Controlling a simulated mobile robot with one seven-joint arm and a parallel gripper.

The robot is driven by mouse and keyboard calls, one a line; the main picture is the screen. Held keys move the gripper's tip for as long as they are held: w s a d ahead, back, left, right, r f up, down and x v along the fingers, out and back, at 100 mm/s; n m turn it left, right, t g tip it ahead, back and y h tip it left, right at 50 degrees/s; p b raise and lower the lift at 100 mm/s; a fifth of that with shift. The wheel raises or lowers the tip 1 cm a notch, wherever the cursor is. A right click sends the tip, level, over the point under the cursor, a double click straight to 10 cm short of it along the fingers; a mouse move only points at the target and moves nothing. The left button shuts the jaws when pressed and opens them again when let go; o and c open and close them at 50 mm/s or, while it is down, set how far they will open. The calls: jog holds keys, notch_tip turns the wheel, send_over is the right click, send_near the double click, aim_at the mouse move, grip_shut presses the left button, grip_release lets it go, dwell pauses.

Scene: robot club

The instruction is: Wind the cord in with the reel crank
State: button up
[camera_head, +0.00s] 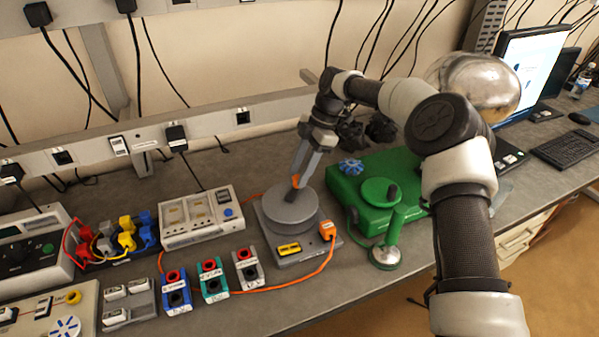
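The cord reel (289,214) is a grey round drum on a grey square base on the bench, with a yellow label in front. Its crank (291,195) is a small dark arm with an orange knob on top of the drum. My gripper (297,180) points down from above, its two grey fingers on either side of the knob, which fills the gap between them. The orange cord (280,288) lies loose along the bench front, from an orange plug (327,230) at the base's right corner towards the left. Any cord wound inside the drum is hidden.
A green machine (355,185) with its own green crank (380,194) stands close right of the reel. Blue, green and grey socket blocks (213,281) stand in front left, near the cord. A power supply box (201,217) is left. My arm covers part of the right side.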

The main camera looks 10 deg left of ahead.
jog(key=shift+f, duration=0.25)
grip_shut()
jog(key=shift+s+d+b, duration=0.1)
jog(key=shift+b, duration=0.25)
